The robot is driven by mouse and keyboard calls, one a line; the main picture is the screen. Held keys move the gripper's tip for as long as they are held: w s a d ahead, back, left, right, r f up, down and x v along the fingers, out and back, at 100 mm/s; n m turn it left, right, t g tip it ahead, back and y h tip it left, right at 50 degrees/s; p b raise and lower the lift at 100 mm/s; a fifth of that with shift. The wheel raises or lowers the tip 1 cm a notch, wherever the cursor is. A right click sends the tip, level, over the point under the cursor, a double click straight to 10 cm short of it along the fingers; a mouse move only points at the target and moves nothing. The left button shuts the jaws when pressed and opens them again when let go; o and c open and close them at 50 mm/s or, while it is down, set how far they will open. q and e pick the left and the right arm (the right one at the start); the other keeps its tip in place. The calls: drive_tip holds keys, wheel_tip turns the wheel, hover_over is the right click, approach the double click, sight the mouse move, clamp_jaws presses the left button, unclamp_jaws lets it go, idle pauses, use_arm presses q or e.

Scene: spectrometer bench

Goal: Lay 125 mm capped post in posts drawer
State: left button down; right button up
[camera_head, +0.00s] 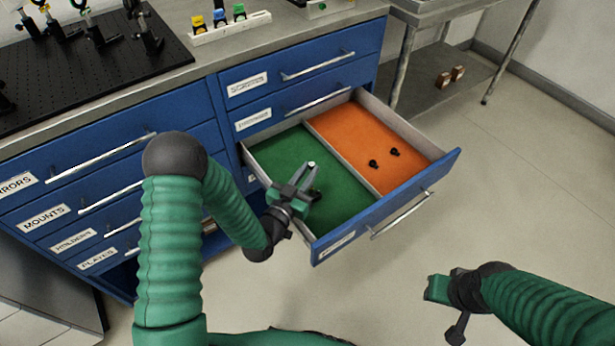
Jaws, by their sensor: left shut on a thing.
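An open blue drawer (385,212) has a green-lined left compartment (345,195) and an orange-lined right compartment (350,133). The label on its front is too small to read. My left gripper (303,180) is over the left part of the green compartment, shut on what seems to be the capped post. The post hardly shows: a pale tip sits at the fingertips and a dark bit beside them, and the fingers hide the rest. I cannot tell if it touches the liner. My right gripper (438,289) is off to the lower right, away from the drawer, its jaws unclear.
Two small black parts (384,158) lie in the orange compartment. Closed drawers are above and left of the open one. The bench holds a black breadboard (95,65) with mounts and a white rack (230,28). A metal shelf table (440,80) stands right. Floor right is clear.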

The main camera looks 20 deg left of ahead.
use_arm(q)
drive_tip(key=shift+d+f, duration=0.15)
drive_tip(key=shift+d, duration=0.15)
drive_tip(key=c, duration=1.8)
unclamp_jaws()
drive_tip(key=shift+a+f, duration=0.15)
drive_tip(key=shift+f, duration=0.05)
drive_tip(key=o, duration=0.5)
drive_tip(key=shift+a, duration=0.2)
drive_tip(key=shift+c, duration=0.2)
use_arm(e)
drive_tip(key=shift+f, duration=0.15)
use_arm(q)
drive_tip(key=shift+d+r, duration=0.1)
drive_tip(key=shift+d, duration=0.05)
use_arm(e)
drive_tip(key=shift+d, duration=0.15)
use_arm(q)
drive_tip(key=s+a+p, duration=0.1)
drive_tip(key=s+a, duration=0.1)
drive_tip(key=s, duration=0.9)
drive_tip(key=shift+s+a+p, duration=0.2)
drive_tip(key=shift+s+p, duration=0.15)
drive_tip(key=shift+s, duration=0.05)
use_arm(e)
drive_tip(key=shift+v, duration=0.8)
use_arm(q)
drive_tip(key=shift+r, duration=0.1)
use_arm(e)
drive_tip(key=shift+w, duration=0.2)
